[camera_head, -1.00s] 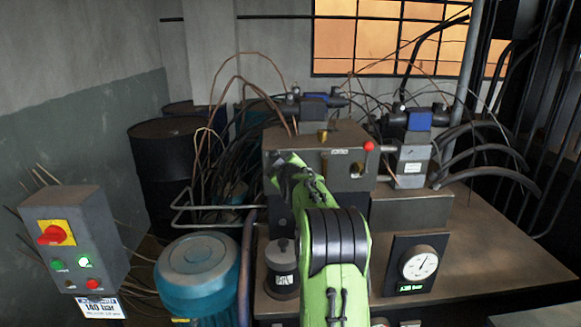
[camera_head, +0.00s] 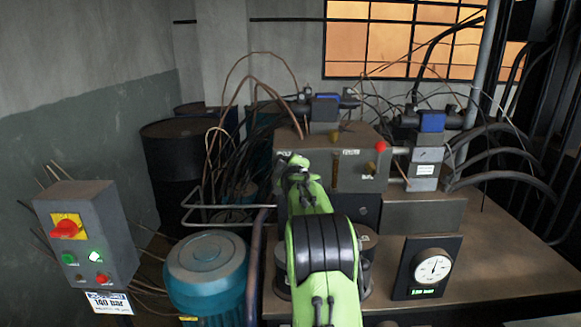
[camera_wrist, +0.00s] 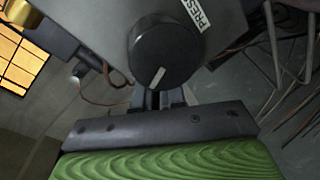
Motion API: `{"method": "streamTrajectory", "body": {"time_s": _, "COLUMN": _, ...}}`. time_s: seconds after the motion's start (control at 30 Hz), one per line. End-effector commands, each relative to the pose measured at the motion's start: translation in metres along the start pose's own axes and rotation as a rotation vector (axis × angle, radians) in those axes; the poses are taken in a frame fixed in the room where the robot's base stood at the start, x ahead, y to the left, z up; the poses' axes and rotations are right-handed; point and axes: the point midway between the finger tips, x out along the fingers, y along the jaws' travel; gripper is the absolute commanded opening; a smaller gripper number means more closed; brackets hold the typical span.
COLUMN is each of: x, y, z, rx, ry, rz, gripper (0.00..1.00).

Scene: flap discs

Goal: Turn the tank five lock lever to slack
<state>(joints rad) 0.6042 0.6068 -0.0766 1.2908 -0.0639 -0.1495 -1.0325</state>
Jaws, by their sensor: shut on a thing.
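In the wrist view a round black knob (camera_wrist: 170,50) with a white pointer mark sits on a grey block face, beside a label starting "PRES". My gripper (camera_wrist: 163,97) is shut on this knob, its fingers mostly hidden beneath it. In the head view my green arm reaches the left front of the grey manifold block (camera_head: 345,172) and hides the knob and fingers. A red ball (camera_head: 381,146) shows at the block's right upper edge; it may be a lever end. No label naming tank five is readable, so I cannot tell which part is its lock lever.
A gauge (camera_head: 433,268) with a green readout stands on the bench (camera_head: 480,235) at right. A blue-green motor (camera_head: 206,270) and a control box (camera_head: 88,235) with a red switch are at left. Hoses and a bent pipe crowd behind my arm.

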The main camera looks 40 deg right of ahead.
Motion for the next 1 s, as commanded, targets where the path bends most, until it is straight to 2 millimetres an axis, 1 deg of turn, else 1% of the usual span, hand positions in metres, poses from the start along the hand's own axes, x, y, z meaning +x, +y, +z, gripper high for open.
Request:
{"method": "streamTrajectory", "body": {"time_s": 0.03, "x": -0.002, "y": 0.003, "z": -0.014, "rx": -0.001, "ry": 0.033, "rz": 0.009, "gripper": 0.00}}
{"method": "streamTrajectory", "body": {"time_s": 0.1, "x": -0.002, "y": 0.003, "z": -0.015, "rx": 0.000, "ry": 0.033, "rz": 0.008, "gripper": 0.00}}
{"method": "streamTrajectory", "body": {"time_s": 0.13, "x": -0.002, "y": 0.003, "z": -0.015, "rx": 0.000, "ry": 0.033, "rz": 0.008, "gripper": 0.13}}
{"method": "streamTrajectory", "body": {"time_s": 0.3, "x": -0.001, "y": 0.002, "z": -0.014, "rx": 0.001, "ry": 0.032, "rz": 0.007, "gripper": 0.39}}
{"method": "streamTrajectory", "body": {"time_s": 0.37, "x": -0.001, "y": 0.002, "z": -0.013, "rx": 0.001, "ry": 0.029, "rz": 0.006, "gripper": 0.48}}
{"method": "streamTrajectory", "body": {"time_s": 0.4, "x": -0.001, "y": 0.001, "z": -0.012, "rx": 0.001, "ry": 0.027, "rz": 0.005, "gripper": 0.51}}
{"method": "streamTrajectory", "body": {"time_s": 0.63, "x": -0.001, "y": 0.001, "z": -0.007, "rx": 0.001, "ry": 0.016, "rz": 0.004, "gripper": 0.51}}
{"method": "streamTrajectory", "body": {"time_s": 0.73, "x": -0.007, "y": 0.001, "z": -0.006, "rx": 0.001, "ry": 0.015, "rz": 0.003, "gripper": 0.51}}
{"method": "streamTrajectory", "body": {"time_s": 0.87, "x": -0.031, "y": 0.001, "z": -0.006, "rx": 0.001, "ry": 0.015, "rz": 0.004, "gripper": 0.51}}
{"method": "streamTrajectory", "body": {"time_s": 0.97, "x": -0.058, "y": 0.001, "z": -0.006, "rx": 0.001, "ry": 0.016, "rz": 0.003, "gripper": 0.51}}
{"method": "streamTrajectory", "body": {"time_s": 1.0, "x": -0.070, "y": 0.001, "z": -0.006, "rx": 0.001, "ry": 0.017, "rz": 0.004, "gripper": 0.51}}
